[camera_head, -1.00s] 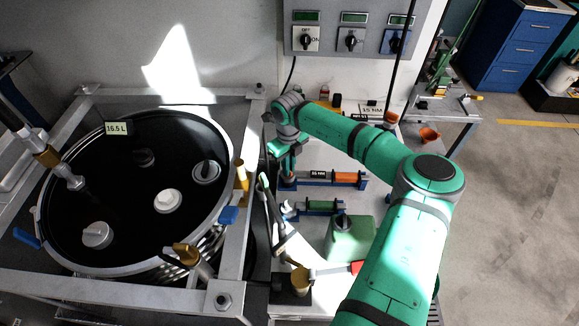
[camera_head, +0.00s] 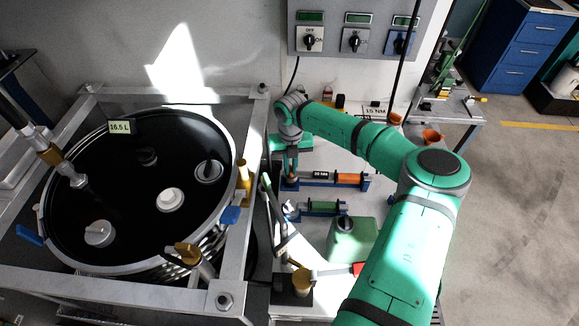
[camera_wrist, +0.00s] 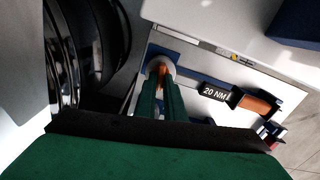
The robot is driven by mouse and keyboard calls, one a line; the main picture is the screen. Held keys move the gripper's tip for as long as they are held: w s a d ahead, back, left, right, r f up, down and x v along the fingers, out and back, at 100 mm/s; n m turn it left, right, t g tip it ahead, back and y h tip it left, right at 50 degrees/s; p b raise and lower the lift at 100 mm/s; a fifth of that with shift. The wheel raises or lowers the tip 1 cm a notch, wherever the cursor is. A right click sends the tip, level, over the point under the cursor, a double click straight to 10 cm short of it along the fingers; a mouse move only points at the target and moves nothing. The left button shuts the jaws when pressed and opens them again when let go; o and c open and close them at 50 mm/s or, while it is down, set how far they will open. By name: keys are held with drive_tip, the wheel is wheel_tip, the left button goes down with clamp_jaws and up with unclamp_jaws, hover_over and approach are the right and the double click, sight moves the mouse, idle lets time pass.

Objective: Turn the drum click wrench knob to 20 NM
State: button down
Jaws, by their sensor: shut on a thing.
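A click wrench with an orange grip (camera_head: 348,178) lies in a blue holder on the pale bench, right of the drum. Its black label reads 20 NM (camera_head: 321,176), and the same figure shows in the wrist view (camera_wrist: 215,93). My gripper (camera_head: 292,174) points down at the wrench's left end. In the wrist view its green fingers (camera_wrist: 161,80) are shut on the round knob (camera_wrist: 161,67) at that end, with a bit of orange between them. The fingers hide part of the knob.
A second wrench with a green grip (camera_head: 322,208) lies in front, by a green canister (camera_head: 350,240). A 15 NM label (camera_head: 375,111) stands behind. The open-framed black drum (camera_head: 128,210) is close on the left. The switch panel (camera_head: 355,30) is on the wall.

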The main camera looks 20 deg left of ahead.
idle(0.3)
drive_tip(key=c, duration=1.8)
unclamp_jaws()
drive_tip(key=shift+a, duration=0.1)
drive_tip(key=shift+c, duration=0.2)
drive_tip(key=shift+r, duration=0.45)
wheel_tip(320, 180, up, 10)
drive_tip(key=shift+s, duration=0.1)
drive_tip(key=shift+f, duration=0.1)
